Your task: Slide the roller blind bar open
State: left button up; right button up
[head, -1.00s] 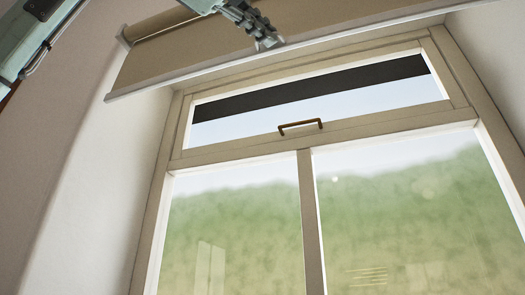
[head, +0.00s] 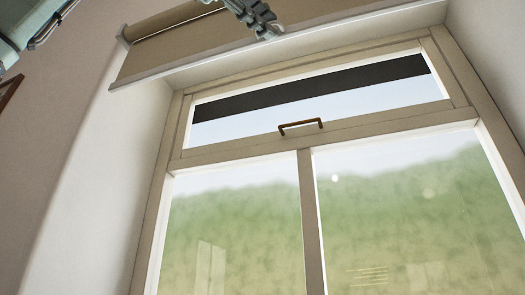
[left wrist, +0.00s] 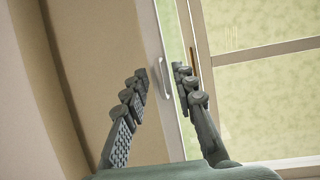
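The roller blind (head: 190,50) is a beige sheet at the top of the head view, with a pale bar (head: 135,81) along its lower edge. My left gripper (head: 265,30) is in front of the blind near the top edge. In the left wrist view, its two fingers (left wrist: 161,76) are spread apart. A small pale curved handle (left wrist: 166,80) shows between the fingertips, beside the bar's edge, with the blind's fabric (left wrist: 85,60) to its left. I cannot tell whether the fingers touch the handle. My right gripper is not in view.
Below the blind is a framed window (head: 235,225) with a narrow upper pane and a brown handle (head: 300,126). A pale wall (head: 90,190) and window recess lie on the left. The space in front of the glass is clear.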

pick_arm(q)
jog(key=v, duration=1.2)
dwell(0.4)
